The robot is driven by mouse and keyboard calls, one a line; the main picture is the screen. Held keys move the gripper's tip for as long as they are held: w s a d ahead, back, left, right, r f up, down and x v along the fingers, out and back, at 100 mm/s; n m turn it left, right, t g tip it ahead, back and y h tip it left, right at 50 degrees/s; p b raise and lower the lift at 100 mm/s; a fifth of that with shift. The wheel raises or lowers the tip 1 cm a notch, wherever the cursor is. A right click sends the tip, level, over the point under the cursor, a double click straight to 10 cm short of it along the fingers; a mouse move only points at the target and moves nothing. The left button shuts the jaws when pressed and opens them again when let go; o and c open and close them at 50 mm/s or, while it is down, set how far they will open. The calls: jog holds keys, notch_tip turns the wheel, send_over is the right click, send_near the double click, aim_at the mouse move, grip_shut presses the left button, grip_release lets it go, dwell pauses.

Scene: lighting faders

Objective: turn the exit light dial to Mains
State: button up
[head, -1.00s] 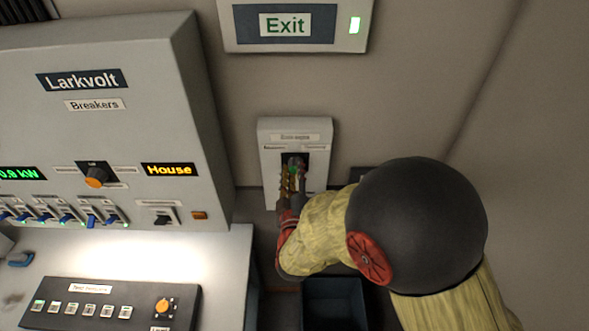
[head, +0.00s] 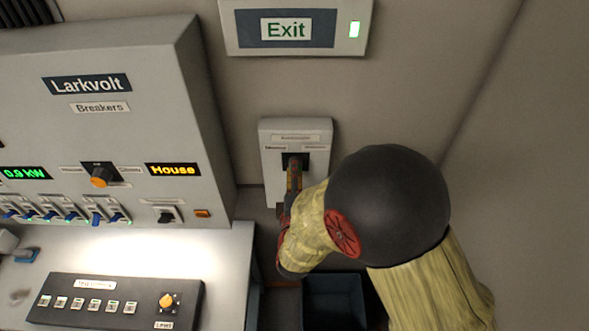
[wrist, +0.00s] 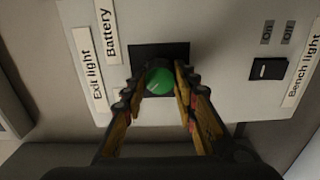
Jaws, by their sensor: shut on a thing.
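The exit light dial (wrist: 159,80) is a green knob on a dark square plate in the wrist view. My gripper (wrist: 160,76) is shut on it, with one finger on each side. A pale line shows on the knob, but I cannot tell its exact setting. The labels "Exit light" (wrist: 91,65) and "Battery" (wrist: 107,33) are to its left; no Mains label is readable. In the head view, my gripper (head: 293,167) reaches the pale wall box (head: 320,170) and hides most of the dial.
The Exit sign (head: 290,28) hangs above the box, with a lit green lamp at its right. A bench light switch (wrist: 268,69) is right of the dial. The Larkvolt breaker cabinet (head: 120,130) stands to the left. A dark blue bin (head: 335,300) is below.

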dwell(0.5)
jog(key=o, duration=1.2)
jog(key=shift+c, duration=0.2)
jog(key=s, duration=1.2)
jog(key=shift+a, duration=0.25)
